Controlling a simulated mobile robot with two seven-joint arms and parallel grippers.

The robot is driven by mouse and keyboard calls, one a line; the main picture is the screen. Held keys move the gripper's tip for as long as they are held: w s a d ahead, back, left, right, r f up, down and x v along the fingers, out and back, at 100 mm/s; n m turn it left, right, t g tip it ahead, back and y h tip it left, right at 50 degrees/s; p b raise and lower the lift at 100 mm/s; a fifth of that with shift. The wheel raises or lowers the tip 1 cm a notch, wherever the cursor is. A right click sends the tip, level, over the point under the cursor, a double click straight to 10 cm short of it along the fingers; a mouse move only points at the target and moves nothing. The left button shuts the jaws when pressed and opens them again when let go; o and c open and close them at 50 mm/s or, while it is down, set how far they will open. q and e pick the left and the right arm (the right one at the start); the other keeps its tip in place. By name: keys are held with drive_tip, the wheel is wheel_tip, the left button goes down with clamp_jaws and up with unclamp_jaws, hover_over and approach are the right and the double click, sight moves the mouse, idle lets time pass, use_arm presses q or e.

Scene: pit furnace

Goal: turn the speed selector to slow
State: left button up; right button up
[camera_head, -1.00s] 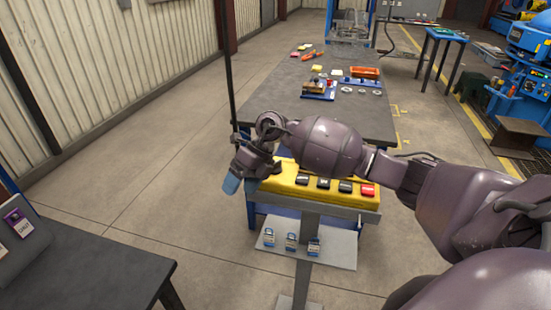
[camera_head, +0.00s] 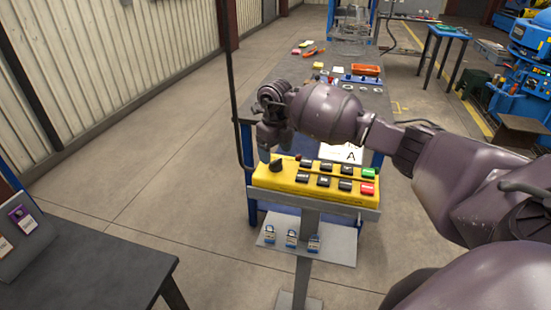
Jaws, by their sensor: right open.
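A yellow control box (camera_head: 310,188) on a grey post carries two rows of buttons, mostly black, with a green one and a red one at the right end. A black rotary knob (camera_head: 276,166) sits at the box's left end; it looks like the speed selector, but I cannot read its markings or setting. My right gripper (camera_head: 266,157) is open and points down just behind and above the knob. I cannot tell whether it touches the knob. My left gripper is out of view.
A dark table (camera_head: 85,270) stands at the near left. A workbench (camera_head: 285,72) with parts lies behind my right arm. A dark vertical cable hangs left of the box.

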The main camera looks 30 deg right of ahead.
sight(276, 164)
drive_tip(key=shift+f, duration=1.5)
drive_tip(key=c, duration=0.9)
